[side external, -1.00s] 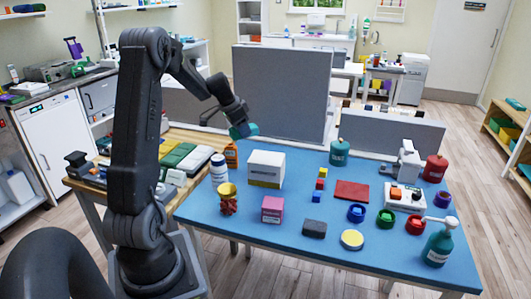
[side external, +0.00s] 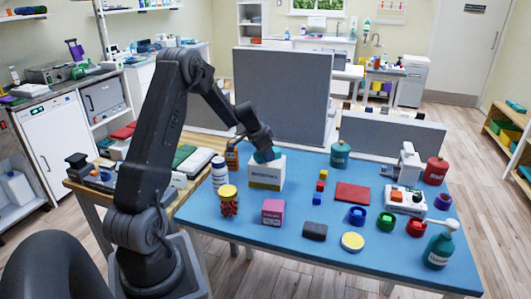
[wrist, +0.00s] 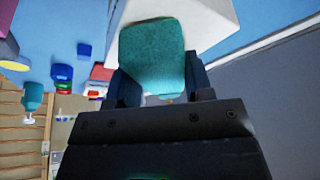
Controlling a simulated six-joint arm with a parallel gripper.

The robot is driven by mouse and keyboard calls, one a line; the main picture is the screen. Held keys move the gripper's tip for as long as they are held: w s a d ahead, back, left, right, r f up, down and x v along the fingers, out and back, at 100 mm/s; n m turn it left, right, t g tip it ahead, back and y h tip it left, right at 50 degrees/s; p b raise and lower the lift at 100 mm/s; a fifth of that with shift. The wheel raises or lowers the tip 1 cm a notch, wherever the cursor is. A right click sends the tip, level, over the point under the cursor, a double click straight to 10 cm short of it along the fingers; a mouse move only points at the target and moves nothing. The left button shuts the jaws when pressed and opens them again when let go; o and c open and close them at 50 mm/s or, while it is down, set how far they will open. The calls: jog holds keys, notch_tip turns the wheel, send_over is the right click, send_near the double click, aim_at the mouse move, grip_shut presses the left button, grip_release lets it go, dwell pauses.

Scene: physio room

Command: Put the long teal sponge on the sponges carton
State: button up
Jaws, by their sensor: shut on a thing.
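The teal sponge (side external: 265,155) is held in my gripper (side external: 262,149) at the top of the white sponges carton (side external: 266,176). In the side external view the sponge overlaps the carton's top face; I cannot tell whether it touches it. In the wrist view the sponge (wrist: 152,52) sits between the two jaws of my gripper (wrist: 158,82), with the pale carton (wrist: 212,22) just beyond it. The jaws are closed on the sponge. The far part of the carton's top is hidden by my gripper.
A white bottle (side external: 219,171) and a yellow-lidded jar (side external: 228,201) stand left of the carton. A pink box (side external: 273,212) is in front. Small coloured blocks (side external: 320,186) and a teal bottle (side external: 340,154) are to the right. A grey partition (side external: 283,95) rises behind.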

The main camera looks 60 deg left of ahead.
jog(key=shift+f, duration=0.1)
jog(key=o, duration=0.9)
jog(key=v, duration=1.2)
jog(key=d+r, duration=0.6)
jog(key=d, duration=0.6)
jog(key=s+d+r, duration=0.2)
jog(key=s+d, duration=0.2)
jog(key=d, duration=0.5)
jog(key=s+d+r, duration=0.2)
jog(key=s+d, duration=0.2)
jog(key=d, duration=0.5)
jog(key=shift+t, duration=0.5)
jog(key=s+d, duration=0.2)
jog(key=s, duration=0.1)
jog(key=s+d+f, duration=0.1)
jog(key=s+d, duration=0.1)
jog(key=s, duration=0.1)
jog(key=s+d+f, duration=0.1)
jog(key=s+d, duration=0.1)
jog(key=s, duration=0.1)
jog(key=shift+d, duration=0.15)
